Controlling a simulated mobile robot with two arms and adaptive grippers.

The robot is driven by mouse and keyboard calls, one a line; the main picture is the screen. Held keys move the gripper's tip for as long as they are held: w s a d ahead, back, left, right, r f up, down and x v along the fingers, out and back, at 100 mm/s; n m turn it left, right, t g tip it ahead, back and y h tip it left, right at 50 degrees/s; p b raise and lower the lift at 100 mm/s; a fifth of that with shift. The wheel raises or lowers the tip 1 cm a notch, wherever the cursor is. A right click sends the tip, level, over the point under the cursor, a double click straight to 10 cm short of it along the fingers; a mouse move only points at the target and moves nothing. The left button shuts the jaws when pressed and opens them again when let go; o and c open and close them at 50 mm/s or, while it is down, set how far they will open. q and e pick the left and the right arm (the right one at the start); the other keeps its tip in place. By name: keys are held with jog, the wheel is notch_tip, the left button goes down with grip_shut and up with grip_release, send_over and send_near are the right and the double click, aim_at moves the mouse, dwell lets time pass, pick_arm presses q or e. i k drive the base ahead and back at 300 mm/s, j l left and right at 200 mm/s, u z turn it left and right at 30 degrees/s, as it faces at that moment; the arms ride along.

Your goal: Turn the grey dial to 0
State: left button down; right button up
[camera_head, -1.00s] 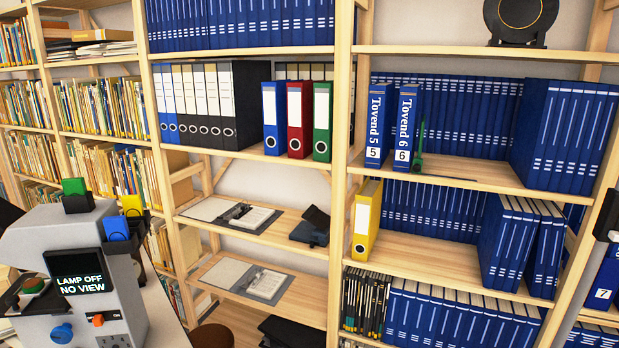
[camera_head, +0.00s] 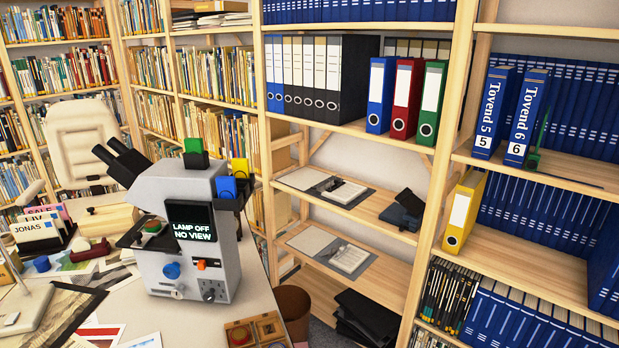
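A grey microscope-like device (camera_head: 215,245) with black eyepieces stands on the desk at the left of the head view. Its black screen (camera_head: 190,222) reads "LAMP OFF NO VIEW". A small grey dial (camera_head: 209,294) appears low on its front, near the right corner. The dial's markings and setting are too small to read. A blue knob (camera_head: 172,270) and an orange switch (camera_head: 203,264) sit above and left of it. Neither of my grippers is in view.
The desk (camera_head: 250,302) carries prints, a stamp pad, a card box (camera_head: 40,235) and small wooden boxes (camera_head: 255,331). A brown bin (camera_head: 293,305) stands beside it. An office chair (camera_head: 82,145) is behind. Tall shelves with binders (camera_head: 402,98) and books line the back and right.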

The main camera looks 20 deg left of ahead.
aim_at(209, 297)
jog(key=u, duration=1.3)
